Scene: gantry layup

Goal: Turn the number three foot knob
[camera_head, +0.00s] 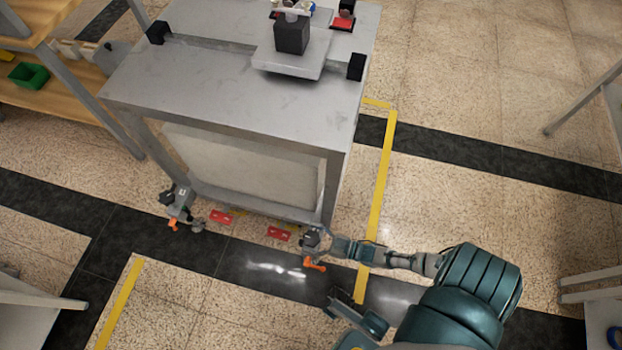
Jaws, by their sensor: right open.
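A grey metal machine frame (240,85) stands on small feet. Its near right foot (311,238) has an orange lever or knob (314,264) low on it. Its near left foot (180,203) has a similar orange part (173,224). Red tags (278,234) lie near the feet, but their numbers are too small to read. My right gripper (326,243) is open at the near right foot, its fingers close beside it; I cannot tell whether they touch. The fingertips partly blend with the foot. My left gripper is not in view.
Yellow floor tape (380,185) runs along the frame's right side. A wooden shelf with a green bin (29,76) stands at upper left. A grey plate (290,55) with a black block sits on the frame top. Floor on the right is mostly clear.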

